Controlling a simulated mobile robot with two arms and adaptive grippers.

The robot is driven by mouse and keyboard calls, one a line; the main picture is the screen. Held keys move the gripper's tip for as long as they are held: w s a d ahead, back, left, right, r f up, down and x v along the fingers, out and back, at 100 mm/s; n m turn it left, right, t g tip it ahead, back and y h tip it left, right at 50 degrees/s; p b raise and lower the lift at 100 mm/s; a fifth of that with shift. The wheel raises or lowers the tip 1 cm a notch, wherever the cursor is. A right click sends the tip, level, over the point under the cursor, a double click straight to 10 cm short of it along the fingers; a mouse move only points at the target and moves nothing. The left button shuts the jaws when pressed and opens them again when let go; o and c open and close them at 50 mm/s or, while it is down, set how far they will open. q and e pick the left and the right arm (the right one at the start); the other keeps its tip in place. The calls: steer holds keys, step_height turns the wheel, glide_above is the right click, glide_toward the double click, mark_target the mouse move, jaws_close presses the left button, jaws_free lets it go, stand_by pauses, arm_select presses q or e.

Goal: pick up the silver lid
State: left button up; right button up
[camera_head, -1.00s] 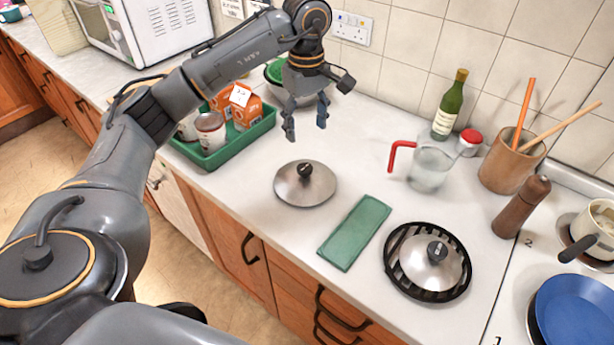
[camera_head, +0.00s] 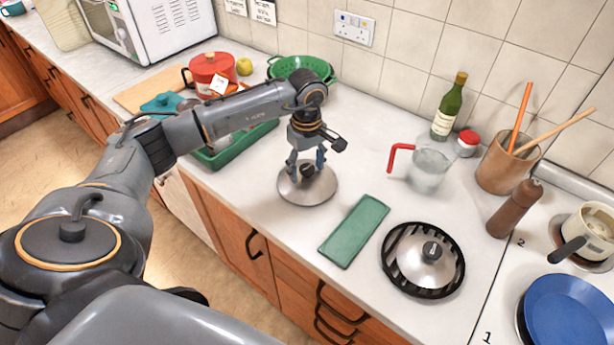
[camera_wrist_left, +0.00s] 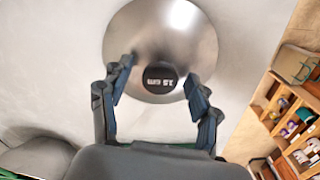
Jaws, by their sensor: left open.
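A round silver lid with a black knob (camera_head: 308,194) lies on the white counter. In the left wrist view the silver lid (camera_wrist_left: 185,35) fills the upper middle, and its knob is marked "15 cm". My left gripper (camera_head: 307,168) is above this lid, its fingers pointing down around the knob. In the left wrist view my left gripper (camera_wrist_left: 157,92) is open, one finger on each side of the knob. Whether the fingers touch the lid I cannot tell. A second silver lid (camera_head: 425,262) with a black knob rests on a black round trivet (camera_head: 392,277). My right gripper is not in view.
A glass jug (camera_head: 428,168) with a red handle, a wine bottle (camera_head: 447,112) and a pepper mill (camera_head: 514,208) stand farther right. A green tray (camera_head: 258,135) is behind my left arm.

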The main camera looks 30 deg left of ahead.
arm_select(q)
steer(key=c, duration=1.2)
jaws_close()
steer(key=shift+r, duration=0.1)
